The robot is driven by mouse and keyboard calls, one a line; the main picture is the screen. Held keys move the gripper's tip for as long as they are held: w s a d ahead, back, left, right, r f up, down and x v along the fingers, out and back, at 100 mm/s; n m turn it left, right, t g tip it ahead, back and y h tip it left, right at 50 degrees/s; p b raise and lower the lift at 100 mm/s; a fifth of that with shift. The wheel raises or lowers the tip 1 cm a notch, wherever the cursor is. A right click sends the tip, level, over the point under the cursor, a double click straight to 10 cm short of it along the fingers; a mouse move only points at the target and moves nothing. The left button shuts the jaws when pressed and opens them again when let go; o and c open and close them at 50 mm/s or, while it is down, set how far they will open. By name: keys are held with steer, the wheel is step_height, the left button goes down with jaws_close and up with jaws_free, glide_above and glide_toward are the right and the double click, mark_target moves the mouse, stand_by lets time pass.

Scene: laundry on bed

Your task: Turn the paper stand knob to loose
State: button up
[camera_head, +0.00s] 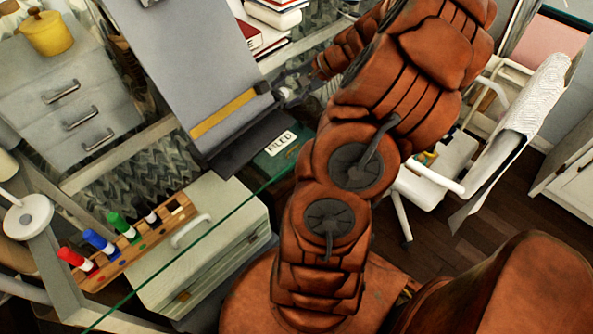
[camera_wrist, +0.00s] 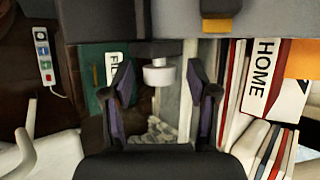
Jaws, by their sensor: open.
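The paper stand (camera_head: 185,60) is a tall grey board with a yellow bar across its lower part, in the upper left of the head view. In the wrist view its underside (camera_wrist: 120,28) crosses the top. A white round knob (camera_wrist: 158,74) on a dark shaft hangs below it. My gripper (camera_wrist: 161,84) is open, with one dark finger on each side of the knob and gaps between. The knob is near the fingertips and looks untouched. In the head view my gripper (camera_head: 291,88) is small, beside the stand's right edge; the knob is hard to make out there.
A green box labelled FILED (camera_head: 277,150) lies below the stand. Books (camera_wrist: 262,90) stand close on the right in the wrist view. A marker rack (camera_head: 140,240) and a pale case (camera_head: 215,240) are at lower left. A white chair (camera_head: 440,170) stands right of my arm.

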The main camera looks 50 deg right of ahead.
steer(key=shift+w+r+m+g+p, duration=0.1)
steer(key=shift+r+m+g+p, duration=0.1)
steer(key=shift+g+p, duration=0.9)
steer(key=shift+w+r+m+g+p, duration=0.15)
steer(key=shift+g+p, duration=0.25)
steer(key=shift+p, duration=1.25)
steer(key=g+p, duration=0.2)
steer(key=p, duration=0.2)
steer(key=shift+w+m, duration=0.1)
steer(key=shift+m, duration=0.15)
steer(key=shift+w+f+m+g+p, duration=0.1)
steer(key=shift+w+m+g+p, duration=0.1)
steer(key=shift+g+p, duration=1.15)
steer(key=shift+w+m+g+p, duration=0.15)
steer(key=shift+g+p, duration=0.4)
steer(key=shift+p, duration=1.5)
